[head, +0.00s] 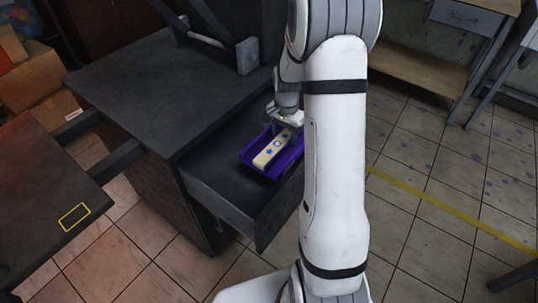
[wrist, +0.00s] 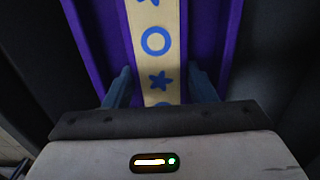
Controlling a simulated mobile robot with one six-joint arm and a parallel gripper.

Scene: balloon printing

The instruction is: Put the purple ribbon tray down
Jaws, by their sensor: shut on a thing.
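The purple ribbon tray (head: 283,163) is in the open drawer's space, tilted in the picture, with a cream strip (head: 270,150) bearing blue stars and rings lying along it. My gripper (head: 289,122) is at the tray's far end, pointing down. The exact contact is hidden. I cannot tell whether the tray's underside touches the drawer floor.
The dark drawer (head: 213,190) is pulled out from a dark cabinet (head: 165,85); its floor left of the tray is bare. My arm hides its right part. A dark table (head: 40,185) with a yellow outline stands at left, and cardboard boxes (head: 35,80) behind it.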

